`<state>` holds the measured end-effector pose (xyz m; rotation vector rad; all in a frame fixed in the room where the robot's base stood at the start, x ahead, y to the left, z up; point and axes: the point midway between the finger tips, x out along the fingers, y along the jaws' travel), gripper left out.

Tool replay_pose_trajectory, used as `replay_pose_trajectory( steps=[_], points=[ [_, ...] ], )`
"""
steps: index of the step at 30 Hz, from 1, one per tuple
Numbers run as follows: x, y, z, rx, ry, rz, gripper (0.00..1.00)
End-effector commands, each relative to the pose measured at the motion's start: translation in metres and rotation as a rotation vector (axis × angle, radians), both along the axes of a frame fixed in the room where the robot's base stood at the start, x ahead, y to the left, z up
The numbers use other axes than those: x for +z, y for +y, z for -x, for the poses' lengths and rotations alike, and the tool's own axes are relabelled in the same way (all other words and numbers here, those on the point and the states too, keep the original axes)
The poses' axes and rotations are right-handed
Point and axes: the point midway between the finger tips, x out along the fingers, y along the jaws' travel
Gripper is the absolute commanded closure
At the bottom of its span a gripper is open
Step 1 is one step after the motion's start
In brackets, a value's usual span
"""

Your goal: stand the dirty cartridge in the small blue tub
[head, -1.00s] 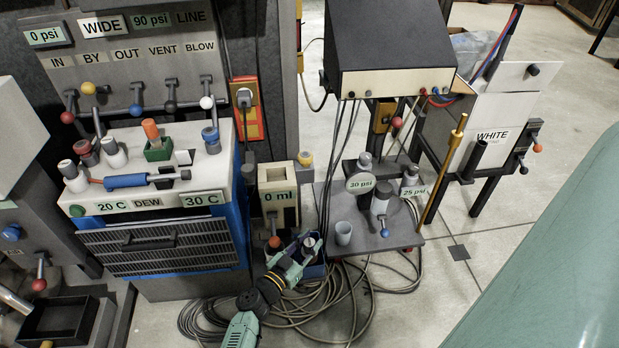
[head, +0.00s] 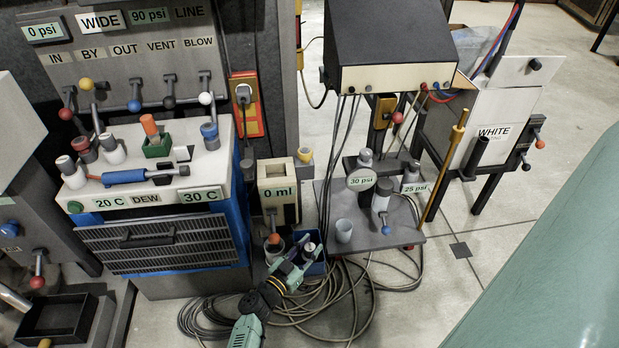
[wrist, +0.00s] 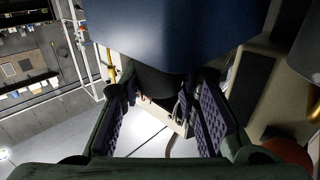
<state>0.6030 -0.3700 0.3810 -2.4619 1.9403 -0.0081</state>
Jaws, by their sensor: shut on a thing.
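The small blue tub (head: 316,269) stands on the floor, right of the 0 ml box. My gripper (head: 300,249) is at the tub's left and top side, reaching in from below in the head view.
Loose hoses (head: 350,300) lie around the tub. A low grey stand (head: 400,235) with a cup and gauges is to the right.

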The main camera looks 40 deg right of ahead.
Motion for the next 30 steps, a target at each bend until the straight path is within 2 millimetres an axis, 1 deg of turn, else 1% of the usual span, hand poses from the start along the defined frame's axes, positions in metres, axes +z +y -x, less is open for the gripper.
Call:
replay_pose_trajectory(
  steps=[1,3,4,12,22,25,27,28,30],
  points=[
    [-0.009,0.001,0.000,0.001,0.001,-0.002,1.00],
    [-0.009,0.001,0.000,0.001,0.002,-0.001,1.00],
    [-0.010,0.001,0.000,0.001,0.003,-0.002,0.69],
    [-0.013,0.001,0.000,0.002,0.004,-0.003,0.51],
    [-0.012,0.001,0.000,0.002,0.005,-0.004,0.51],
    [-0.004,0.001,0.000,0.003,0.005,-0.003,0.51],
    [0.005,0.001,0.000,0.003,0.005,-0.003,0.51],
    [0.001,0.007,-0.001,0.006,0.003,-0.005,0.51],
    [0.000,0.020,0.001,0.008,0.002,-0.006,0.51]
  ],
)
